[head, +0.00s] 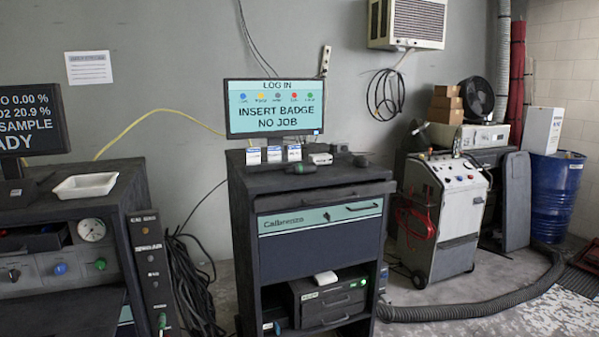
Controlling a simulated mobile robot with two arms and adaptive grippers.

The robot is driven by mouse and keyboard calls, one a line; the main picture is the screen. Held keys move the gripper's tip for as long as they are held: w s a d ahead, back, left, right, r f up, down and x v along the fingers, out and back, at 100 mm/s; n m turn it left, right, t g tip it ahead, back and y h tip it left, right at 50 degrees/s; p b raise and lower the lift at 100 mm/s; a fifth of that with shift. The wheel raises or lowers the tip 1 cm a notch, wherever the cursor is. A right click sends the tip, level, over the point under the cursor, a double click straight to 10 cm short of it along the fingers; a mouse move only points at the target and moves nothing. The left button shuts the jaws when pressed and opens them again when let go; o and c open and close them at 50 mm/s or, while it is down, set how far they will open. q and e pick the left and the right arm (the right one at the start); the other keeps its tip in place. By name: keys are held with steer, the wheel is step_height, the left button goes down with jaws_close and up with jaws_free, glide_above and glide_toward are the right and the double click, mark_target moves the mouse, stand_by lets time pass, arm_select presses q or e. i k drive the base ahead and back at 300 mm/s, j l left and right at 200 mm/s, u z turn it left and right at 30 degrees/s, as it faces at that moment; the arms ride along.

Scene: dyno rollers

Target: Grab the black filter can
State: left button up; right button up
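No object is clearly recognisable as the black filter can. A small dark object with a green end (301,168) lies on top of the dark cabinet (335,188) in the middle. Another small black object (360,160) sits farther right on the same top. Both are too small to identify with certainty. Neither of my grippers is in view.
A monitor (274,107) reading "INSERT BADGE NO JOB" stands on the cabinet, with small white boxes (274,154) below it. A white tray (85,187) rests on the left console. A wheeled machine (443,215), blue drum (553,198) and floor hose (470,308) are right.

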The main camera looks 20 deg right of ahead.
mark_target(298, 170)
steer(key=i+l+z, duration=0.1)
steer(key=i+l, duration=0.25)
steer(key=i+l+z, duration=0.1)
steer(key=i+l, duration=0.2)
steer(key=i, duration=0.15)
